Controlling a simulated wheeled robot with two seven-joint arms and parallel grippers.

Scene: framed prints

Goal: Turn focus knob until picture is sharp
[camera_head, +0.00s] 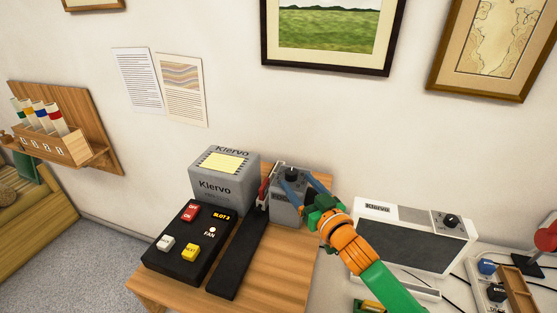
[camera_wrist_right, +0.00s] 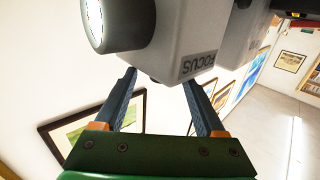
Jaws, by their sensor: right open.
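The grey projector head (camera_head: 288,208) stands on the wooden table, with a dark round knob (camera_head: 291,174) on its top. The fingers also show in the right wrist view (camera_wrist_right: 160,80), apart, below the housing. I cannot tell whether they touch the knob. My left gripper is out of view. No projected picture shows.
A grey Klervo box (camera_head: 225,180) and a black control panel (camera_head: 190,242) with coloured buttons share the wooden table (camera_head: 272,280). A white Klervo device (camera_head: 410,240) with its own knob (camera_head: 451,221) stands to the right. Framed prints hang on the wall.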

